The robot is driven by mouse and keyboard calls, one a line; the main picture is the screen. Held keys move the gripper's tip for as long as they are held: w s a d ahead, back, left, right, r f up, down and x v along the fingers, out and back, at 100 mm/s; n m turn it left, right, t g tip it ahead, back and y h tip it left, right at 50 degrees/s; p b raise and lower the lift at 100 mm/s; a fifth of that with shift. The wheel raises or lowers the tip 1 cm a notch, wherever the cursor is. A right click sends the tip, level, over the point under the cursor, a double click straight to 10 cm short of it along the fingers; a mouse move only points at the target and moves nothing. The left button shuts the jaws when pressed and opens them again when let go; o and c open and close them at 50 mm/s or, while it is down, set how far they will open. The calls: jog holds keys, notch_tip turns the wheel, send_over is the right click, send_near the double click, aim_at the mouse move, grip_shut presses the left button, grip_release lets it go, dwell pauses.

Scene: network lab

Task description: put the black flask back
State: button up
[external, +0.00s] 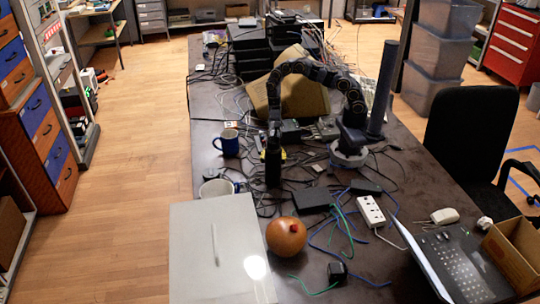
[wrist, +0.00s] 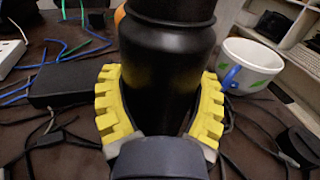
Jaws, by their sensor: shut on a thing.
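The black flask (external: 272,163) stands upright among cables near the middle of the dark table in the external view. In the wrist view the flask (wrist: 168,70) fills the centre, with its top cut off by the frame. My gripper (wrist: 160,105) has yellow ridged fingers, one on each side of the flask, shut on its body. In the external view my gripper (external: 273,150) is at the flask's upper part, mostly hidden by it. I cannot tell whether the flask's base touches the table.
A brown round object (external: 286,237), a black box (external: 311,201), a power strip (external: 370,211) and a grey panel (external: 215,255) lie in front. Cables cover much of the table.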

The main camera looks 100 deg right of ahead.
jog(key=o, duration=1.2)
jog(key=shift+c, duration=0.2)
jog(key=shift+f, duration=0.1)
